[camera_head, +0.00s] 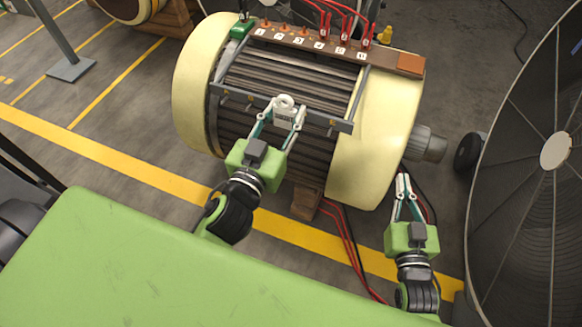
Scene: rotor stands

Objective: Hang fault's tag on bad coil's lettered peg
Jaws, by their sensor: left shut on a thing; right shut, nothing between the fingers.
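My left gripper (286,116) is shut on a white tag (285,104) with a ring at its top. It holds the tag upright in front of the grey rail (236,95) that crosses the rotor; I cannot tell whether they touch. The rotor (385,110) is a large drum with cream ends and dark bars. A brown terminal board (385,58) on top carries several small white labels (300,41), too small to read for certain. Orange terminals (284,29) and red plugs (343,40) stand behind them. My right gripper (402,183) is shut and empty, below the rotor's right end.
A green block (242,29) sits at the board's left end. Red leads (345,240) hang below the rotor beside a wooden block (306,203). A large dark fan-like wheel (520,200) stands at right. A green surface (150,270) fills the front left.

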